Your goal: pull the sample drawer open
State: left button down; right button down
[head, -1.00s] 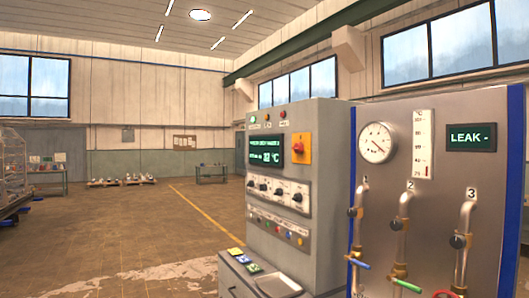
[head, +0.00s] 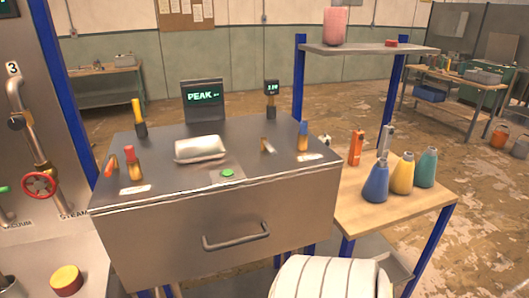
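The sample drawer (head: 165,240) is the grey metal front of a cabinet in the middle of the head view. It looks shut, flush under the cabinet top. A dark bar handle (head: 236,235) runs across its front, a little right of the middle. Neither of my grippers shows in the view. A white ribbed rounded shape at the bottom edge, right of the handle, covers part of the space below the drawer.
The cabinet top (head: 240,195) carries several valves, a small PEAK display (head: 203,100) and a green button (head: 228,173). A wooden side table (head: 410,205) with several bottles stands right. A pipe panel (head: 25,130) with a red handwheel (head: 39,185) stands left.

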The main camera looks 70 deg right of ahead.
aim_at(150, 246)
jog(key=z, duration=1.9)
jog(key=l+u, duration=0.25)
jog(key=l, duration=0.2)
